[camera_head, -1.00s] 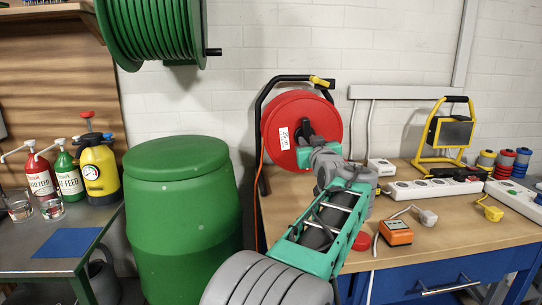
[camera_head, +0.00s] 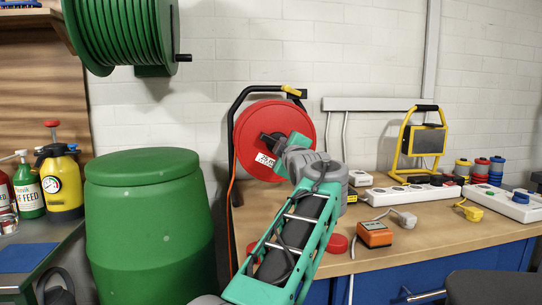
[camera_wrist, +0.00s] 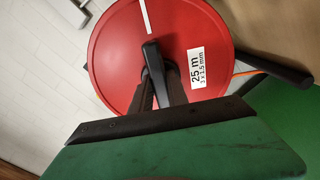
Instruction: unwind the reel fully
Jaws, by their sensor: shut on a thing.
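A red cable reel (camera_head: 252,125) stands on the workbench in a black stand with a yellow-topped handle. Its white label (camera_wrist: 197,68) reads "25 m", and the label sits low on the disc in the head view. My gripper (camera_head: 275,140) is at the reel's face, shut on the dark crank handle (camera_wrist: 153,58) that stands out from the disc. The wrist view shows the fingers closed around the handle, which hides part of the grip. An orange cable (camera_head: 232,205) hangs from the reel's left side down past the bench edge. How much cable is still wound is hidden.
A green hose reel (camera_head: 118,35) hangs on the wall at upper left. A green barrel (camera_head: 150,225) stands left of the bench. A yellow work light (camera_head: 400,150), power strips (camera_head: 410,193) and an orange device (camera_head: 374,234) lie to the right.

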